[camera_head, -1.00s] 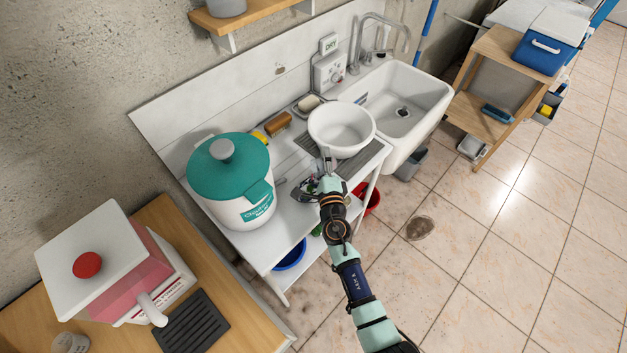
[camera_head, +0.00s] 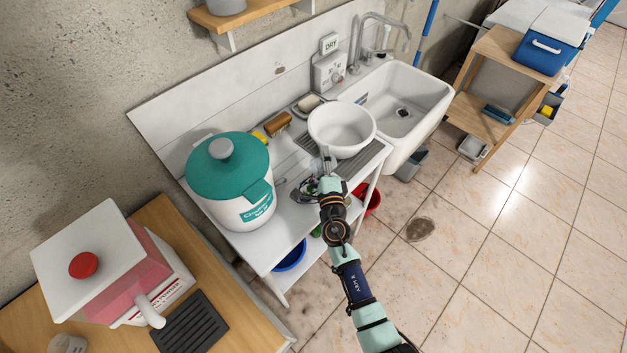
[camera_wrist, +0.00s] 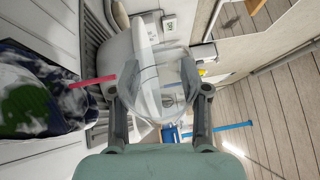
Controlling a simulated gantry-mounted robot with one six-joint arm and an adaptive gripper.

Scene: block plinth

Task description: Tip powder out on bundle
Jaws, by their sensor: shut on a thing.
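My gripper (camera_wrist: 160,88) is shut on a clear, see-through cup (camera_wrist: 158,62). In the head view my gripper (camera_head: 326,172) is over the front of the white counter, just in front of the white basin. The cup is hard to make out there. I cannot tell how much powder is in it. The bundle (camera_wrist: 38,98) is a dark blue, green and white patterned cloth at the left of the wrist view, beside the cup and apart from it. In the head view the bundle (camera_head: 303,191) lies on the counter left of my gripper, partly hidden by it.
A white basin (camera_head: 341,122) stands on the ribbed drainer beside the sink (camera_head: 402,92). A large white tub with a teal lid (camera_head: 228,167) stands left of the bundle. A brush (camera_head: 277,124) and a soap dish (camera_head: 307,104) lie at the back.

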